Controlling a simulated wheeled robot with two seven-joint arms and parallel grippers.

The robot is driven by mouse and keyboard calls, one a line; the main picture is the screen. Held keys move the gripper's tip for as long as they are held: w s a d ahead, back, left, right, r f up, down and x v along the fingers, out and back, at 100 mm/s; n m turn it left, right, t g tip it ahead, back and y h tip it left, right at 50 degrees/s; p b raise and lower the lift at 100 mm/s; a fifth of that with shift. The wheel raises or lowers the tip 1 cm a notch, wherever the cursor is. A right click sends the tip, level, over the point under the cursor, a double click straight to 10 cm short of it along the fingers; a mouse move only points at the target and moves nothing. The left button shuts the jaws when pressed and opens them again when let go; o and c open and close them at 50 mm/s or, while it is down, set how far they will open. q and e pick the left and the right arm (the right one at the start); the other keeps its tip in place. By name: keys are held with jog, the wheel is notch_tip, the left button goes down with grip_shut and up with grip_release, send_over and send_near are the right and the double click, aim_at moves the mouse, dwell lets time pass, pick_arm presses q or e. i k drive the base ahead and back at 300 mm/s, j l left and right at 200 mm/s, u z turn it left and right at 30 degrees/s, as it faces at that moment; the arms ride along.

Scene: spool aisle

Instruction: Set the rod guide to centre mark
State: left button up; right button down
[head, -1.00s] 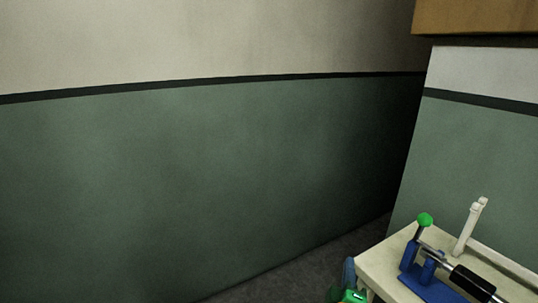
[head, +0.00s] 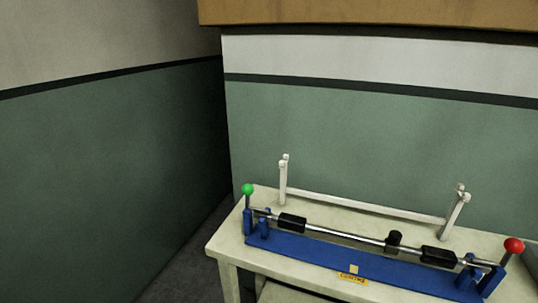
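A silver rod (head: 345,236) runs along a long blue base (head: 310,254) on the table. A small black block with a raised top (head: 393,241), apparently the rod guide, sits on the rod right of the middle. Thicker black sleeves lie on the rod to its left (head: 292,222) and right (head: 438,257). A small pale yellow square (head: 353,269), perhaps the centre mark, is on the base above a yellow label (head: 352,279) with unreadable print. The guide is to the right of this square. Neither of my grippers is in view.
Blue end supports carry levers with a green ball (head: 248,189) at left and a red ball (head: 514,245) at right. A white rack with two uprights (head: 370,207) stands behind on the cream table (head: 228,240). A brown box-like edge (head: 370,18) overhangs above.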

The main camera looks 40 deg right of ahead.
aim_at(392, 244)
jog(key=z, duration=2.05)
